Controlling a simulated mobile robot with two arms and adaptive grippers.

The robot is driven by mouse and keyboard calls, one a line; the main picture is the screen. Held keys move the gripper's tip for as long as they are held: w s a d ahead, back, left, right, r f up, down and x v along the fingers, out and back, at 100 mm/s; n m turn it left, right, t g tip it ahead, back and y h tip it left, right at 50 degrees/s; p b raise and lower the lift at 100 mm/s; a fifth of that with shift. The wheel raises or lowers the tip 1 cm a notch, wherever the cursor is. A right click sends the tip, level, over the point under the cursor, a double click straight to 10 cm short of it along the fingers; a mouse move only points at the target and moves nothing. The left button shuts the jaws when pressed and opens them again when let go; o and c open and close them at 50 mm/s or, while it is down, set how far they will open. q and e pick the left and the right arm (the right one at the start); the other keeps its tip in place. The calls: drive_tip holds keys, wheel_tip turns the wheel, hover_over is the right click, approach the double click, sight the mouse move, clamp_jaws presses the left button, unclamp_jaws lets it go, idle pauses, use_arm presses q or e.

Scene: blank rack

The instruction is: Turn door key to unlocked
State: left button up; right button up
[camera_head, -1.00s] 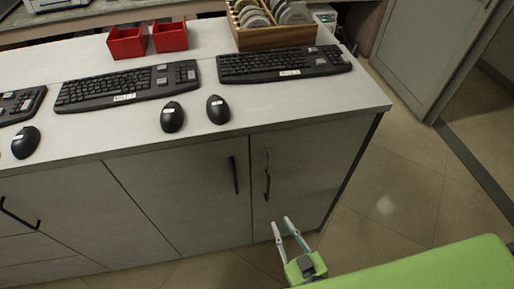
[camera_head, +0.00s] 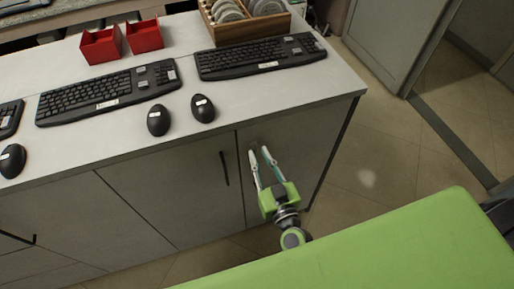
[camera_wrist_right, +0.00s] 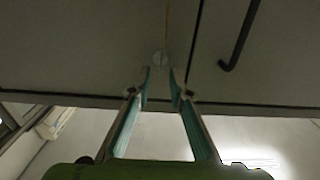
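A small round metallic piece, which looks like the door key or its lock (camera_wrist_right: 159,58), is on the grey cabinet door in the right wrist view. It lies just beyond and between my right gripper's fingertips. I cannot tell its turned position. My right gripper (camera_head: 259,151) is open with a narrow gap, its tips at the upper part of the right cabinet door (camera_head: 300,140), just below the countertop edge. In the head view the tips largely hide the lock area. Both fingers also show in the wrist view (camera_wrist_right: 158,75). My left gripper is not in view.
A dark handle (camera_head: 223,168) is on the neighbouring left door; it also shows in the wrist view (camera_wrist_right: 240,38). Keyboards (camera_head: 262,57), mice (camera_head: 203,108), red bins (camera_head: 144,36) and a wooden rack (camera_head: 248,30) stand on the countertop. Floor is open to the right.

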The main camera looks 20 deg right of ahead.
drive_tip(key=shift+w, duration=1.35)
clamp_jaws()
